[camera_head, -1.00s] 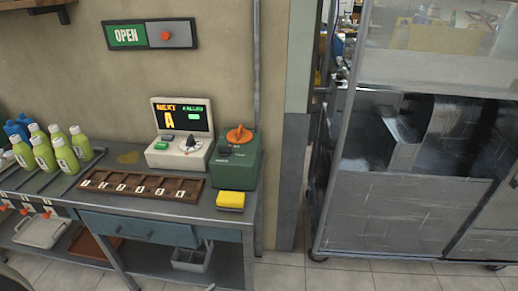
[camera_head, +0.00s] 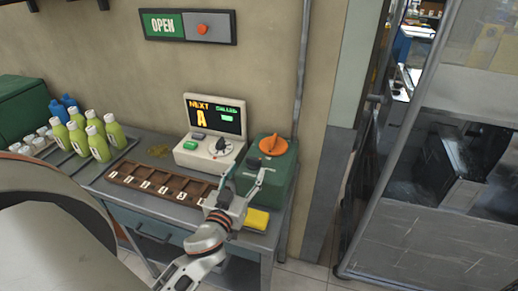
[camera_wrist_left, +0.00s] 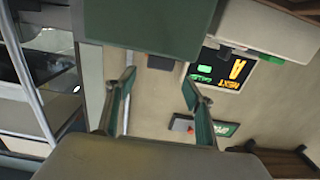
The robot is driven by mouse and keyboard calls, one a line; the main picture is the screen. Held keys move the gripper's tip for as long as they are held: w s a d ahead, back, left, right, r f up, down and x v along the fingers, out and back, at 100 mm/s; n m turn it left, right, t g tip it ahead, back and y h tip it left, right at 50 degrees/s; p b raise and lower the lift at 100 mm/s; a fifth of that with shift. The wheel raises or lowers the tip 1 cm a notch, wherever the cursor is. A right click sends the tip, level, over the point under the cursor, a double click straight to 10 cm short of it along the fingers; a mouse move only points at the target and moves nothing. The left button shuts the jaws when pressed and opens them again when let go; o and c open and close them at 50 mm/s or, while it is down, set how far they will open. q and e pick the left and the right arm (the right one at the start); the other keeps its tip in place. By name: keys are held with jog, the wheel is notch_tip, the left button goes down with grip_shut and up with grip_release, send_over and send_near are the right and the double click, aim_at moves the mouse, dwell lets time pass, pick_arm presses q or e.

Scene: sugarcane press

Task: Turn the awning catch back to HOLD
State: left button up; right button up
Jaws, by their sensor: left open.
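No label reading HOLD is legible, so I cannot tell for sure which part is the awning catch. An orange knob (camera_head: 273,145) sits on top of a green box (camera_head: 284,178) at the right end of the bench. My left gripper (camera_head: 243,178) is open and empty, in front of the green box and below the knob in the head view. In the left wrist view, which is turned over, the open fingers (camera_wrist_left: 159,84) point toward the green box (camera_wrist_left: 145,25); the knob does not show there. My right gripper is not in view.
A console (camera_head: 212,150) with a lit screen and dial stands left of the green box. A compartmented brown tray (camera_head: 160,187) and a yellow block (camera_head: 257,219) lie in front. Green bottles (camera_head: 97,144) stand at left. An OPEN sign (camera_head: 188,26) hangs above.

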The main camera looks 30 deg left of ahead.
aim_at(253, 159)
pick_arm(q)
jog(key=shift+w+r, duration=0.1)
jog(key=shift+w, duration=0.2)
jog(key=shift+p+x, duration=0.35)
jog(key=shift+x, duration=0.6)
jog(key=x, duration=0.3)
jog(key=shift+w, duration=0.3)
jog(key=shift+w+a+p, duration=0.2)
jog(key=shift+w+p, duration=0.1)
jog(key=shift+w, duration=0.3)
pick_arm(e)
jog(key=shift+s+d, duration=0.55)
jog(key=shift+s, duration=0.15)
pick_arm(q)
jog(key=c, duration=1)
jog(key=shift+c, duration=0.6)
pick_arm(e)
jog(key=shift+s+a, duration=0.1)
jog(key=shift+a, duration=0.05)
